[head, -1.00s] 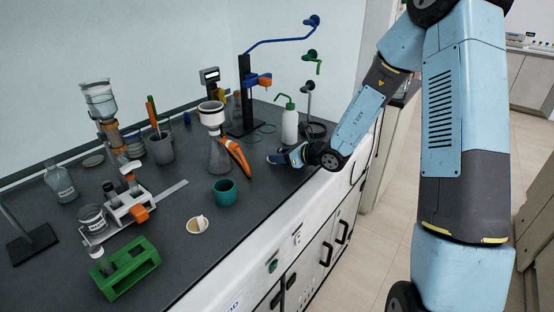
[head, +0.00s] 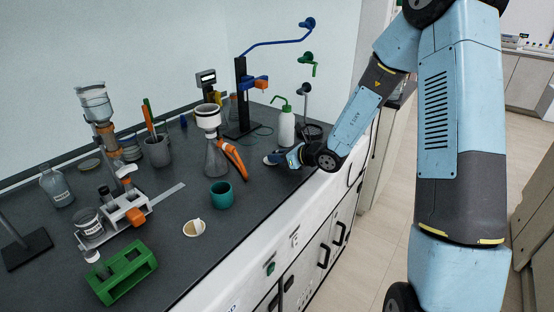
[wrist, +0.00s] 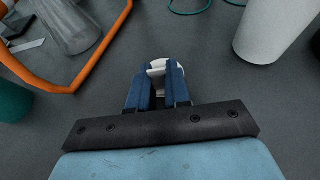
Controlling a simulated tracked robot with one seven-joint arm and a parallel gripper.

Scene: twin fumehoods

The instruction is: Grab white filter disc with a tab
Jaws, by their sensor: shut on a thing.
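The white filter disc (wrist: 158,64) shows between and just beyond my fingertips in the wrist view, low over or on the dark bench top. Most of it is hidden by the blue fingers. In the head view its pale edge (head: 267,160) shows at the tip of my gripper (head: 276,158). In the wrist view the two blue fingers of my gripper (wrist: 157,74) are shut on its upright white tab. I cannot tell whether the disc touches the bench.
An orange-handled flask (head: 216,157) stands left of my gripper and a white wash bottle (head: 286,128) behind it. A teal cup (head: 221,194) and a shallow round dish (head: 194,229) stand nearer. The bench's front edge is close to my arm.

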